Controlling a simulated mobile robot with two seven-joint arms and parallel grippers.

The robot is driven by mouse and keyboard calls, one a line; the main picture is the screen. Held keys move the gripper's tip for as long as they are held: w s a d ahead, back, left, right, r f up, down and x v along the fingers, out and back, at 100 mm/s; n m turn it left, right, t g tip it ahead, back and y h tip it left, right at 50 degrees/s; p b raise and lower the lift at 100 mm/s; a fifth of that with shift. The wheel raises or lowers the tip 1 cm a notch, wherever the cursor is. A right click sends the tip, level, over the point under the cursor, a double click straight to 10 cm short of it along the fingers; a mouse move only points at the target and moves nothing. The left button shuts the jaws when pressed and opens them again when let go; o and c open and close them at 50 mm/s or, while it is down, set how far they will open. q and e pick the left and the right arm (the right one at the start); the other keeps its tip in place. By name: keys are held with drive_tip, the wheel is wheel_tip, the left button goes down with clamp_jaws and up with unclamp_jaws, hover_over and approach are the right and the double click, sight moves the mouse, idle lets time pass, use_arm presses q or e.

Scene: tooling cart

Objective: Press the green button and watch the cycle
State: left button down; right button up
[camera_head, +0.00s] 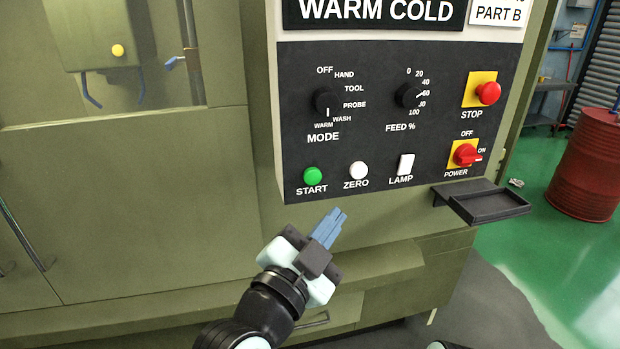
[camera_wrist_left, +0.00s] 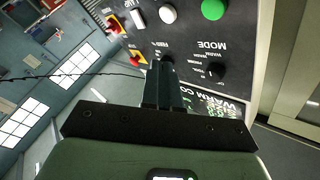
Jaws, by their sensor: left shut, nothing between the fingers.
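The green START button (camera_head: 313,175) is at the lower left of the dark control panel (camera_head: 345,75) in the head view. It also shows at the top of the left wrist view (camera_wrist_left: 213,9). My left gripper (camera_head: 333,219) is shut and empty, with its blue fingers below the panel's lower edge in the head view. The fingertips look apart from the green button, below and slightly right of it. In the wrist view the closed fingers (camera_wrist_left: 164,68) point toward the panel. My right gripper does not show.
Beside START are a white ZERO button (camera_head: 358,170) and a LAMP switch (camera_head: 405,164). A red STOP button (camera_head: 487,93), a red POWER switch (camera_head: 466,155) and two knobs are on the same panel. A small dark tray (camera_head: 490,204) juts out at the right. A red barrel (camera_head: 590,165) stands beyond.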

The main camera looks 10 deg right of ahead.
use_arm(q)
drive_tip(key=shift+w, duration=0.1)
drive_tip(key=p, duration=0.2)
approach(319, 175)
drive_tip(key=w+d, duration=0.1)
drive_tip(key=d, duration=0.2)
drive_tip(key=w+d+r, duration=0.1)
drive_tip(key=shift+w+d, duration=0.3)
drive_tip(key=shift+d, duration=0.1)
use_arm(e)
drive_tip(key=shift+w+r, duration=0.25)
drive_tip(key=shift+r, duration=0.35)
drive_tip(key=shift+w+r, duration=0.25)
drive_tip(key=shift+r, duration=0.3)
use_arm(q)
drive_tip(key=shift+w, duration=0.1)
idle(0.5)
drive_tip(key=shift+w, duration=0.4)
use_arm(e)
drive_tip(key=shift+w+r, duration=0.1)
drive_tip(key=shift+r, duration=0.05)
use_arm(q)
drive_tip(key=shift+w+a+p, duration=0.15)
drive_tip(key=shift+w+p, duration=0.3)
drive_tip(key=shift+w, duration=0.15)
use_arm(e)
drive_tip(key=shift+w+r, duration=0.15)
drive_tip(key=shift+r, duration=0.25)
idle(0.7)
